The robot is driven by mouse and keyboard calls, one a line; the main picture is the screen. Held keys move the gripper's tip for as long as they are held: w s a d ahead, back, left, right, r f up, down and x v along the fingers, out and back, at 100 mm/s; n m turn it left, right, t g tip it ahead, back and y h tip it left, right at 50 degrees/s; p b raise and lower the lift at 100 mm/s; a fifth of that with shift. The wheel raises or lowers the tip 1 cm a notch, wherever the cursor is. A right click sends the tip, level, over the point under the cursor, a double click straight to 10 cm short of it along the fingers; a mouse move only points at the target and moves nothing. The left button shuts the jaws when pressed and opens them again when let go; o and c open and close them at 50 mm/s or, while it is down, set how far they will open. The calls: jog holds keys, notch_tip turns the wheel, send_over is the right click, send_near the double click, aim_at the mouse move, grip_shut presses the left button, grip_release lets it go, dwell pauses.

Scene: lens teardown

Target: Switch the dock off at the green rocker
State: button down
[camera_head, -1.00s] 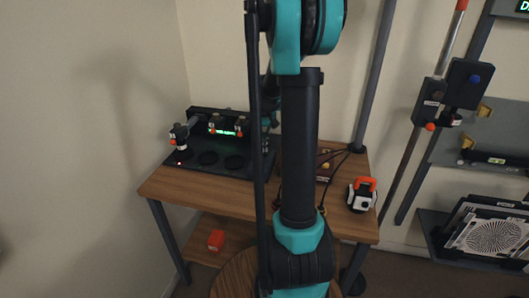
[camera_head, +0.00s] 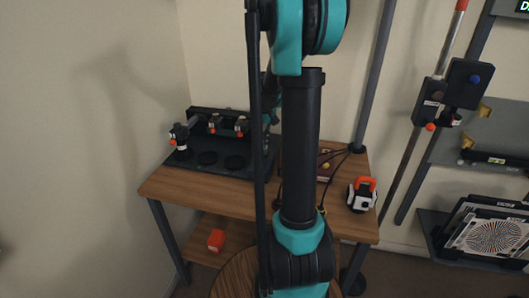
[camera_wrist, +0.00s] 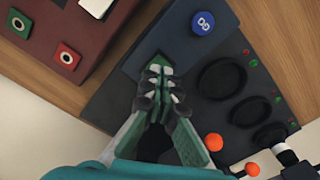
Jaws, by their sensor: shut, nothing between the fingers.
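The dock (camera_head: 215,172) is a dark unit at the back left of the wooden table, with round wells and camera-like parts along its rear. Its display strip is dark in the head view. In the wrist view the dock (camera_wrist: 112,100) fills the middle and right. The green rocker (camera_wrist: 160,60) shows just beyond my fingertips, partly covered by them. My gripper (camera_wrist: 160,78) is shut and empty, its tips at the rocker; I cannot tell whether they press it. In the head view my arm hides the gripper and the rocker.
A blue GO button (camera_wrist: 202,22) is close to the rocker. A maroon box (camera_wrist: 75,30) with green and red sockets lies left of the dock. An orange-and-white device (camera_head: 362,194) stands at the table's right edge. An orange block (camera_head: 216,240) sits on the lower shelf.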

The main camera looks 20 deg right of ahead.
aim_at(264, 153)
jog(key=shift+r, duration=2.55)
jog(key=s+a+f+t, duration=0.1)
jog(key=s+a+f, duration=0.2)
jog(key=s, duration=0.4)
jog(key=s+a+f+t, duration=0.1)
jog(key=s+a+f, duration=0.3)
jog(key=s, duration=0.4)
jog(key=s+a+f+t, duration=0.2)
jog(key=s+a+f, duration=0.1)
jog(key=s, duration=0.4)
jog(key=shift+s+a+f+n, duration=0.25)
jog(key=shift+s+f+n, duration=0.1)
jog(key=shift+n, duration=0.05)
jog(key=c, duration=2.2)
grip_release()
